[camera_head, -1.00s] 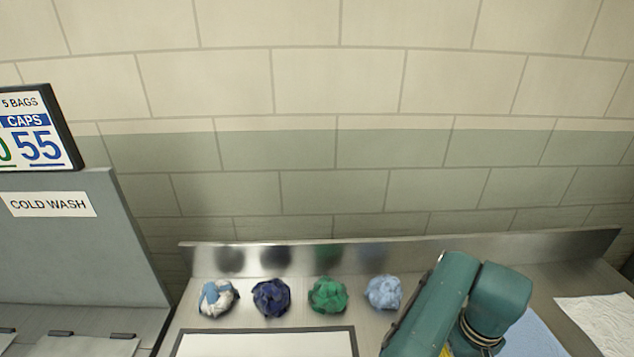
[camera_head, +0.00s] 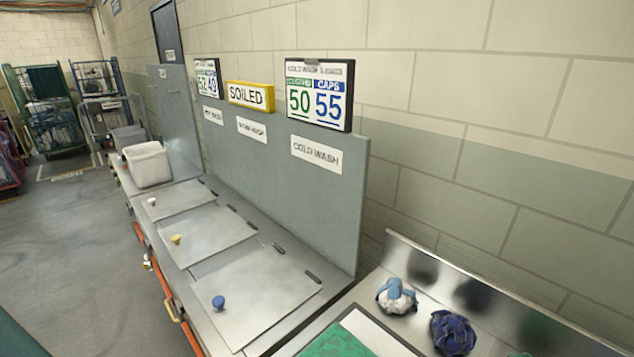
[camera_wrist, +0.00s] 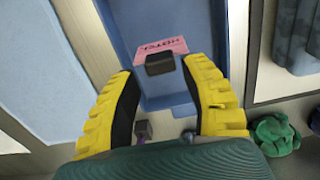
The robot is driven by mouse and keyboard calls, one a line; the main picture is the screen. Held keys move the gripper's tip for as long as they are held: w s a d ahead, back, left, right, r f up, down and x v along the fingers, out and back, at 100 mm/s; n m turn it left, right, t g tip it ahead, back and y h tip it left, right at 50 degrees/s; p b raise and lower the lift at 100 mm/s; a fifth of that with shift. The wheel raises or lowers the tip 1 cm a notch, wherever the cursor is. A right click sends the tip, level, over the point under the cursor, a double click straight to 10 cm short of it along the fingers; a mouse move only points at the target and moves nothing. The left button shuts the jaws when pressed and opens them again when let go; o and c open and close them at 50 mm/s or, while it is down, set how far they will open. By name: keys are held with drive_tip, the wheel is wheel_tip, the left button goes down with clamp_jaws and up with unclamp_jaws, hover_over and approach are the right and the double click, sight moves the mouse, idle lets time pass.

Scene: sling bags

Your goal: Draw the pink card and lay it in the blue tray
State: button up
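The pink card (camera_wrist: 178,46), with dark print, lies in the wrist view against a blue surface with raised sides (camera_wrist: 172,16). I cannot tell whether this blue piece is the blue tray or a card holder. A dark block (camera_wrist: 160,64) covers part of the card's lower edge. My gripper (camera_wrist: 158,70) has its yellow fingers spread apart, with the card and block showing beyond and between the tips. I see no contact with the card. The card and my gripper are out of the head view.
A green bundle (camera_wrist: 274,134) lies at lower right in the wrist view. The head view shows a steel bench with a blue-and-white bundle (camera_head: 397,296) and a navy bundle (camera_head: 453,332). Knobbed lids (camera_head: 254,300) and a grey upright panel (camera_head: 315,200) stand left of it.

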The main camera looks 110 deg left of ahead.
drive_tip(key=shift+o, duration=0.7)
wheel_tip(320, 180, up, 12)
idle(0.4)
